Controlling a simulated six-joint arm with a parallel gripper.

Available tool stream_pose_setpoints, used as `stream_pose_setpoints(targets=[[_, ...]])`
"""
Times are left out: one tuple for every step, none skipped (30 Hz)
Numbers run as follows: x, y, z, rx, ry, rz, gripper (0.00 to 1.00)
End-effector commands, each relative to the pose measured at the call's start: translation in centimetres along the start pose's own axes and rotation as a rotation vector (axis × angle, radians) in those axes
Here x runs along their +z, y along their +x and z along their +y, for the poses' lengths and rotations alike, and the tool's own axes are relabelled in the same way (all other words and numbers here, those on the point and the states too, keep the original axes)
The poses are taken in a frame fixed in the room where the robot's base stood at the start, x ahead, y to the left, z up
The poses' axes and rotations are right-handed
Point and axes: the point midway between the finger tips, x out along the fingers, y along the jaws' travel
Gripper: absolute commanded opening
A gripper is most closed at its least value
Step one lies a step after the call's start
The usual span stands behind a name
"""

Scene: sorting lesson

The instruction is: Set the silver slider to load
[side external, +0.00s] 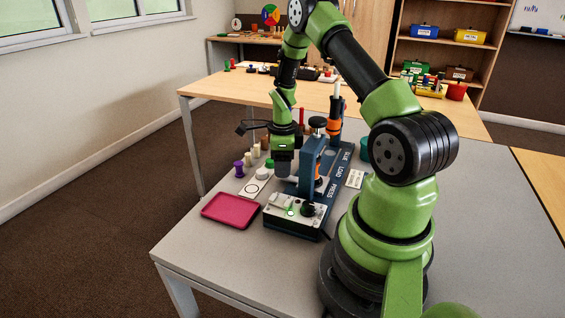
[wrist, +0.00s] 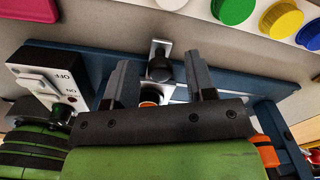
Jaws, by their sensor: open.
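My gripper (wrist: 158,62) is open, with one finger on each side of the knob and nothing visibly held. Whether the fingers touch the knob cannot be told. In the side view my gripper (side external: 284,172) points down just left of the blue press column (side external: 311,170). The base there carries the words GLUE, LOAD (side external: 342,171) and PRESS. The slider cannot be made out clearly in the side view.
A control box (side external: 277,218) with a switch and knob stands at the front of the station. A pink tray (side external: 231,211) lies left of it. An orange-banded bottle (side external: 335,122) stands behind. Small coloured pieces (side external: 239,169) stand at left. The table's front left is clear.

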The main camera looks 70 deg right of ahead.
Motion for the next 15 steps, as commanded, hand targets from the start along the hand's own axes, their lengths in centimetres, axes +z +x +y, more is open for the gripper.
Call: stream_pose_setpoints(targets=[[0.01,0.00,-0.01,0.000,0.000,0.000,0.51],[0.01,0.00,-0.01,-0.001,0.000,0.000,0.51],[0.01,-0.02,-0.02,-0.001,0.000,0.000,0.51],[0.01,-0.02,-0.02,-0.001,0.000,0.000,0.51],[0.01,-0.03,-0.02,-0.001,0.000,0.000,0.51],[0.01,-0.03,-0.02,-0.001,0.000,0.000,0.41],[0.01,-0.04,-0.02,-0.001,0.000,0.000,0.35],[0.01,-0.04,-0.02,-0.001,0.000,0.000,0.28],[0.01,-0.04,-0.02,-0.001,0.000,0.000,0.18],[0.02,-0.04,-0.02,-0.001,0.000,0.000,0.12],[0.01,-0.05,-0.02,-0.001,-0.001,0.000,0.05],[0.02,-0.05,-0.02,-0.001,-0.001,0.000,0.00],[0.01,-0.05,-0.02,-0.001,0.000,-0.001,0.00],[0.01,-0.06,-0.02,-0.001,-0.001,0.000,0.00],[0.01,-0.06,-0.04,-0.001,0.000,-0.001,0.00]])
